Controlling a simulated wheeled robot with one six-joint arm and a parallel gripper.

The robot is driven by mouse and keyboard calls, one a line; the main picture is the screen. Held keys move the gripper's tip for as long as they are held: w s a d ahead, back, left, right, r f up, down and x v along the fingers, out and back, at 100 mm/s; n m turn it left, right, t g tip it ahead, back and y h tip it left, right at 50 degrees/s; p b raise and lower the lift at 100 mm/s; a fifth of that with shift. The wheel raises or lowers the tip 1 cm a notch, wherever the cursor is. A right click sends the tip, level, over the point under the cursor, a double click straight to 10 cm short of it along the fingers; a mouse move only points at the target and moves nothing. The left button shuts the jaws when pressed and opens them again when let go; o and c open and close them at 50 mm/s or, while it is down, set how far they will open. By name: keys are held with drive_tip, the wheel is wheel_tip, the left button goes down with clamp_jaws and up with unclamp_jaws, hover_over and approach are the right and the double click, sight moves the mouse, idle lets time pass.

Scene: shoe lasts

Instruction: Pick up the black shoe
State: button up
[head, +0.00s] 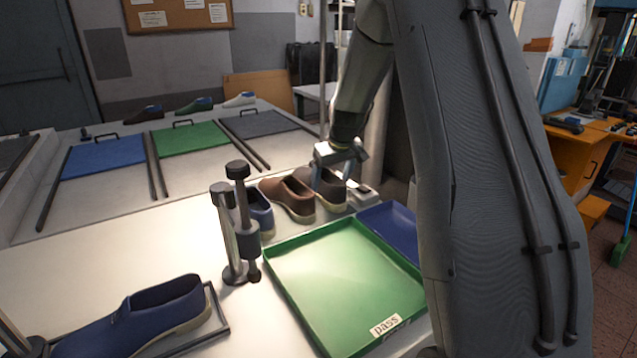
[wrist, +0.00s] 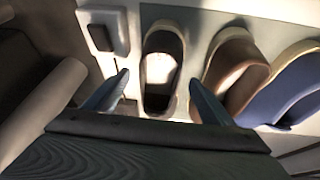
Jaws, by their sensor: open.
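The black shoe (wrist: 163,100) is dark with a pale inside and stands between my two fingers in the wrist view, with a gap on each side. In the head view the black shoe (head: 334,195) is at the right end of a row of shoes, partly hidden by my gripper (head: 338,172). My gripper is open, pointing down over the shoe, and holds nothing. In the wrist view my gripper (wrist: 158,82) has one finger on each side of the shoe, the right one close to the brown shoe (wrist: 236,72).
Beside the black shoe are the brown shoe (head: 288,198) and a blue shoe (head: 261,212). A green tray (head: 345,270) marked "pass" and a blue tray (head: 395,230) lie in front. Metal posts (head: 238,225) stand left of the green tray. A larger blue shoe (head: 140,318) is at the front left.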

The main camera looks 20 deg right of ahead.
drive_tip(key=shift+p+x, duration=0.75)
drive_tip(key=shift+x, duration=1.45)
drive_tip(key=shift+a, duration=0.15)
drive_tip(key=c, duration=1.4)
